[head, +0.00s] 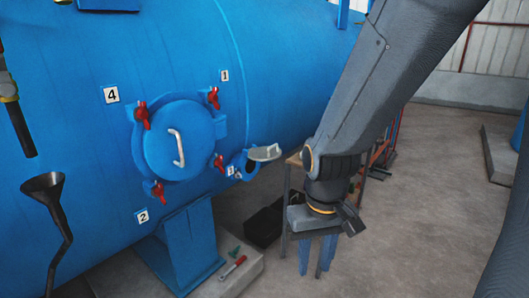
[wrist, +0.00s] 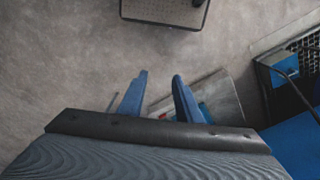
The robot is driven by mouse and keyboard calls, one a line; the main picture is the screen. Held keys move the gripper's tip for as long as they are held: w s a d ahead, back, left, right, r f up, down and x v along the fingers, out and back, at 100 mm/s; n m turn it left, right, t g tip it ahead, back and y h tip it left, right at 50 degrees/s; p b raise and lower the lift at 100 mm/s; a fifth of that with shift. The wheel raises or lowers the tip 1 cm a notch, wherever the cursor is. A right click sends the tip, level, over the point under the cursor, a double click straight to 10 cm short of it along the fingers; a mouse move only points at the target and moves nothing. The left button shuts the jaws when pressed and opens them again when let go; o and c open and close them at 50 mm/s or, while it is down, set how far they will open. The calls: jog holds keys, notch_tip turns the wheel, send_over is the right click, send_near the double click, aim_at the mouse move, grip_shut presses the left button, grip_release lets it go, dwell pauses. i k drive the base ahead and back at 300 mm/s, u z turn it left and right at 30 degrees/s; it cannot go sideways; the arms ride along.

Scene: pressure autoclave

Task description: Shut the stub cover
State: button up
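The stub (head: 243,165) is a short blue pipe on the autoclave's side, right of the round blue door. Its grey cover (head: 264,153) stands out to the right of the stub's mouth, swung open. My gripper (head: 316,262) points down, to the right of the cover and lower in the picture, apart from it. In the wrist view the two blue fingers of my gripper (wrist: 160,85) are spread with nothing between them. I cannot pick out the cover in the wrist view.
The door (head: 165,150) has several red clamps and a pale handle. A workbench (head: 293,160) and a black box (head: 264,222) stand behind my gripper. A red wrench (head: 233,268) lies on the plinth (head: 250,285). Concrete floor to the right is mostly free.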

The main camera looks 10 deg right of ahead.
aim_at(264, 148)
jog(key=z, duration=0.4)
jog(key=i, duration=0.95)
jog(key=u, duration=0.1)
